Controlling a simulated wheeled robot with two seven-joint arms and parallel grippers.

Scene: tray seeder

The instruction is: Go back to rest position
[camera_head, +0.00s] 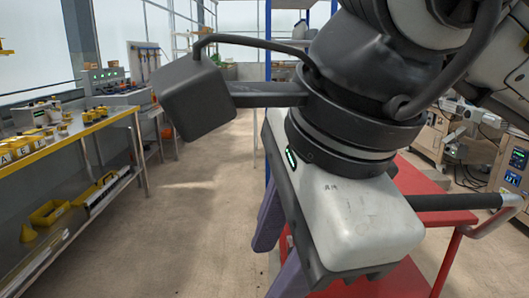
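My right arm comes in from the upper right, large and close to the camera. My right gripper (273,262) has a white body and purple fingers that point to the lower left. The fingers stand apart with a gap between them, and I see nothing held there. The lower finger is partly hidden behind the gripper body. A black box on a bracket sticks out to the left from my wrist. My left gripper is not in view.
A red cart (430,188) stands behind and below my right gripper, its handle (455,201) reaching right. A metal workbench (95,128) with yellow items runs along the left. Machines (512,165) stand at the far right. The floor (190,220) in the middle is clear.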

